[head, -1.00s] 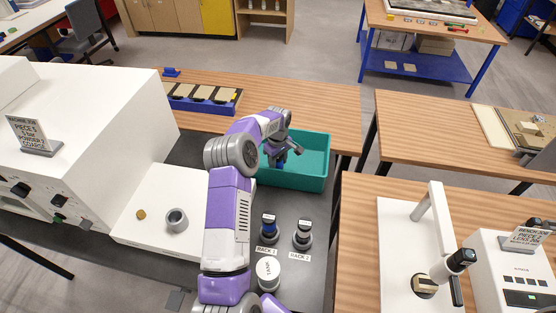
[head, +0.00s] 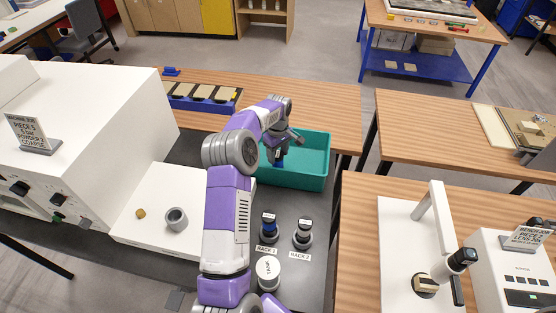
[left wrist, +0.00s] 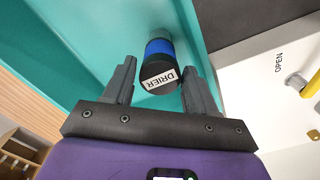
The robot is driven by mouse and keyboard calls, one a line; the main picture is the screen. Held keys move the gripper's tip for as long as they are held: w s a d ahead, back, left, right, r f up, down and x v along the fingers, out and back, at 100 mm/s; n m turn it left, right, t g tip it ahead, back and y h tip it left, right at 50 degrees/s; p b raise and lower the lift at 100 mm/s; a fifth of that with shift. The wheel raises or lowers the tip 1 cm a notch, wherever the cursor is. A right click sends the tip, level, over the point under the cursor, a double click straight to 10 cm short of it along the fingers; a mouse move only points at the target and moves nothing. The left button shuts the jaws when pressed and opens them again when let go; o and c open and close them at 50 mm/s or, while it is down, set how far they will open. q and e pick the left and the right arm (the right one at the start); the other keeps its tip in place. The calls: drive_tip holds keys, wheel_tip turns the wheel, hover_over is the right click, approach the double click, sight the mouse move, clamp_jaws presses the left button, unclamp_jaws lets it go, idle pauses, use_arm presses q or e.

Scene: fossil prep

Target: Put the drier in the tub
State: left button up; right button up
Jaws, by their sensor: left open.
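The drier (left wrist: 158,65), a dark cylinder with a blue band and a "DRIER" label on its end, shows in the left wrist view between the fingers of my left gripper (left wrist: 158,58). The fingers are open, with a gap visible beside the drier. Behind it is the teal tub (left wrist: 95,35). In the head view my left gripper (head: 281,150) is over the left part of the tub (head: 310,181), with a blue bit of the drier (head: 279,161) at its fingers. Whether the drier rests on the tub floor cannot be told. My right gripper is not in view.
Two bottles stand at rack 1 (head: 268,227) and rack 2 (head: 303,236), in front of the tub. A white "TARE" container (head: 268,271) is nearer. A white machine (head: 85,110) and a grey cup (head: 176,219) are left. A blue tray (head: 205,97) lies behind.

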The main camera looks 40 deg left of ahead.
use_arm(q)
wheel_tip(320, 180, up, 8)
drive_tip(key=shift+r, duration=0.2)
drive_tip(key=shift+f, duration=0.1)
idle(0.5)
